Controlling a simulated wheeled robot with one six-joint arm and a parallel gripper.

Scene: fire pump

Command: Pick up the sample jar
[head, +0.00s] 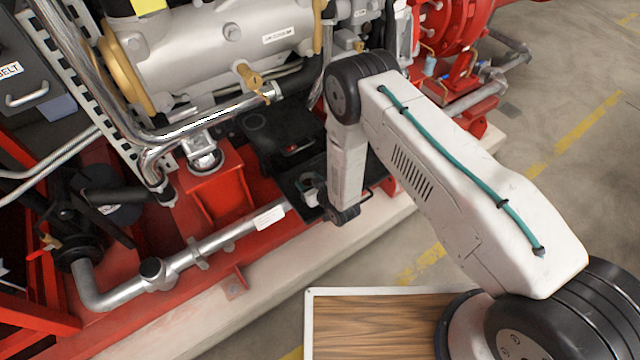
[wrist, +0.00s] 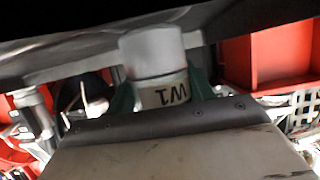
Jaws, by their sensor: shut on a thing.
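The sample jar (wrist: 152,52) shows in the wrist view, with a grey lid and a pale body marked "W1", which reads upside down. My gripper (wrist: 162,90) has its green fingers on both sides of the jar's body and is shut on it. In the head view my arm's wrist reaches down beside a dark shelf on the pump frame. The fingers are mostly hidden there, and a small pale shape beside the wrist is too small to name surely. I cannot tell whether the jar touches a surface.
The dark shelf (head: 268,138) carries a small black and red item (head: 298,147). A silver pipe (head: 225,236) and red frame parts (head: 218,190) lie to the left. A wood-topped surface (head: 370,325) is in front. Open floor (head: 560,200) is at the right.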

